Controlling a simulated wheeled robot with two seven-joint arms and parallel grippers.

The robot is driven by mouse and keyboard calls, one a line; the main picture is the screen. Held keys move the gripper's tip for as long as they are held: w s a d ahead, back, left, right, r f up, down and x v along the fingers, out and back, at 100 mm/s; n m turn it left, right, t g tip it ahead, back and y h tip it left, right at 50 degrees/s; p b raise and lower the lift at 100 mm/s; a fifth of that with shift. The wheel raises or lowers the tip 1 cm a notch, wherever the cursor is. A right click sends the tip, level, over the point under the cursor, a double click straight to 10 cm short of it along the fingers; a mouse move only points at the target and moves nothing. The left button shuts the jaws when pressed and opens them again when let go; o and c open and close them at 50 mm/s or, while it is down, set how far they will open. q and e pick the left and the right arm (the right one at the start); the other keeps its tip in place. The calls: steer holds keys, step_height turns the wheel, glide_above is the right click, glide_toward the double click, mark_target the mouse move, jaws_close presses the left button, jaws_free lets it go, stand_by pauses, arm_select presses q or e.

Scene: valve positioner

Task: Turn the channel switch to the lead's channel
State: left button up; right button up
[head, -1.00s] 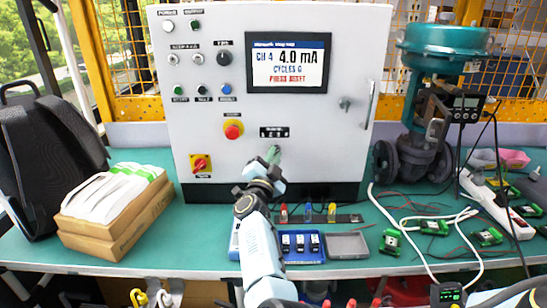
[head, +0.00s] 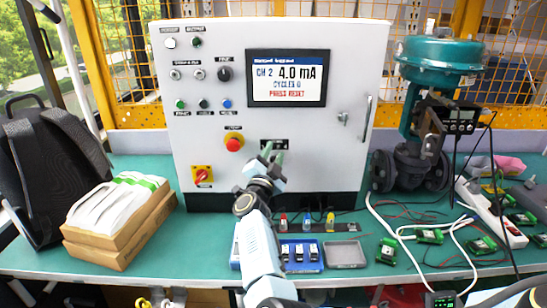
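The grey control cabinet (head: 320,140) stands on the green bench. Its screen (head: 288,78) reads CH 2, 4.0 mA, a cycles line and PRESS RESET. The channel switch sits under a dark label plate (head: 274,144) low on the panel, and my gripper mostly hides its knob. My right gripper (head: 272,155) is at the switch, its two greenish fingertips slightly apart against the panel. Whether they clamp the knob is not clear. A dark strip (head: 347,227) with red, blue and yellow plugs lies in front of the cabinet. My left gripper is not in view.
A red stop button (head: 234,142) and a red-yellow rotary switch (head: 202,176) are left of the gripper. A blue tray (head: 318,264) and a grey tray (head: 345,254) lie in front. The valve (head: 425,140), cables and green boards (head: 387,250) fill the right side.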

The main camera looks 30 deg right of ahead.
step_height(320, 180, up, 4)
steer(key=p, duration=0.3)
steer(key=shift+r+p, duration=0.8)
steer(key=shift+f, duration=0.1)
